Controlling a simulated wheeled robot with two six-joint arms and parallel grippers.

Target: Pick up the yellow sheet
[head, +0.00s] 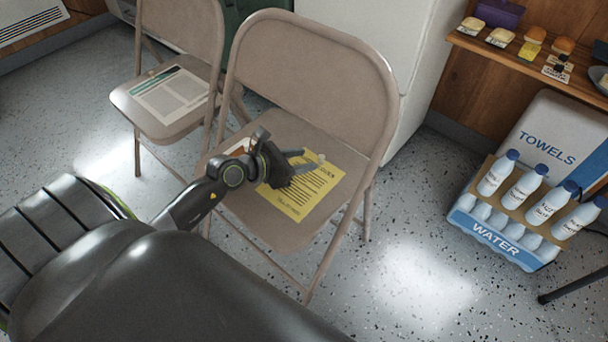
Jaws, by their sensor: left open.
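The yellow sheet (310,194), printed with dark text, lies flat on the seat of the nearer beige folding chair (293,234). My left gripper (312,158) is over the upper part of the sheet, its jaws open and pointing right. The gripper and wrist hide part of the sheet's upper left. Whether the fingertips touch the sheet cannot be told. A small piece of an orange-brown and white item (236,147) shows on the seat behind the wrist. My right gripper is not in view.
A second folding chair (140,112) with a printed paper (172,95) stands behind on the left. The nearer chair's backrest (385,105) rises beside the gripper. A water bottle pack (490,238) stands on the floor at right, below a wooden shelf (480,50). Floor between is clear.

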